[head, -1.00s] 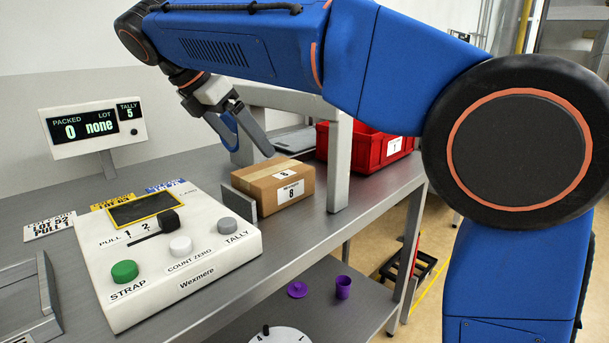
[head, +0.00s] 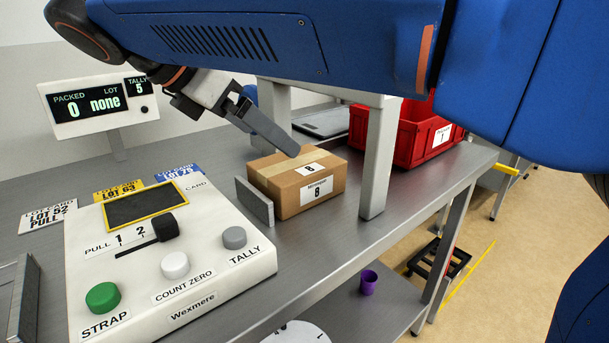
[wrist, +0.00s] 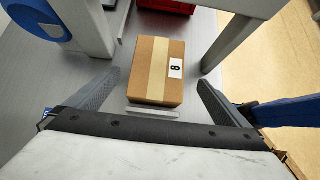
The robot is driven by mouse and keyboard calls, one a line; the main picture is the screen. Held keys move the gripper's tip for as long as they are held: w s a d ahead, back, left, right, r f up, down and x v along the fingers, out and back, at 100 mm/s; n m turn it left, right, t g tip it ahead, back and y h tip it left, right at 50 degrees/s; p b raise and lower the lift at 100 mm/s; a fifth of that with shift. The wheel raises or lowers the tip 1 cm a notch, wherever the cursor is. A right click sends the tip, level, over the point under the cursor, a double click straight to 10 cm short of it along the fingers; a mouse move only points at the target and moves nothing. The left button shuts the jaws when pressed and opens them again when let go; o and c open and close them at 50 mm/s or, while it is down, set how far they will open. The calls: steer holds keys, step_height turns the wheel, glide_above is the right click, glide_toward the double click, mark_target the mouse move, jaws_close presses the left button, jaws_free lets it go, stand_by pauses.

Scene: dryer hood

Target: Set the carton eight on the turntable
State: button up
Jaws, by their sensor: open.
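The carton eight (head: 283,190) is a brown box with tape along its top and labels reading 8. It sits on the steel bench (head: 330,238) beside a small upright metal plate (head: 254,202), under a grey frame. In the wrist view the carton (wrist: 150,70) lies ahead of and between the fingers. My gripper (wrist: 160,92) is open and empty, its two fingers apart on either side of the carton's near end. In the head view one finger of my gripper (head: 268,128) shows above the carton; the other is mostly hidden. I cannot identify the turntable for certain.
A grey frame post (head: 379,160) stands right of the carton. A red crate (head: 400,132) is behind it. A control panel (head: 165,255) with buttons and a lever is at left, near a display (head: 97,104). A round white disc (head: 297,333) and purple cup (head: 368,282) are on the lower shelf.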

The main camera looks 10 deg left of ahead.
mark_target(299, 161)
steer(key=x, duration=1)
steer(key=shift+a+x, duration=0.15)
steer(key=shift+x, duration=1.3)
steer(key=shift+a+x, duration=0.15)
steer(key=shift+x, duration=1.3)
steer(key=shift+f, duration=0.15)
steer(key=shift+c, duration=0.6)
steer(key=c, duration=1.2)
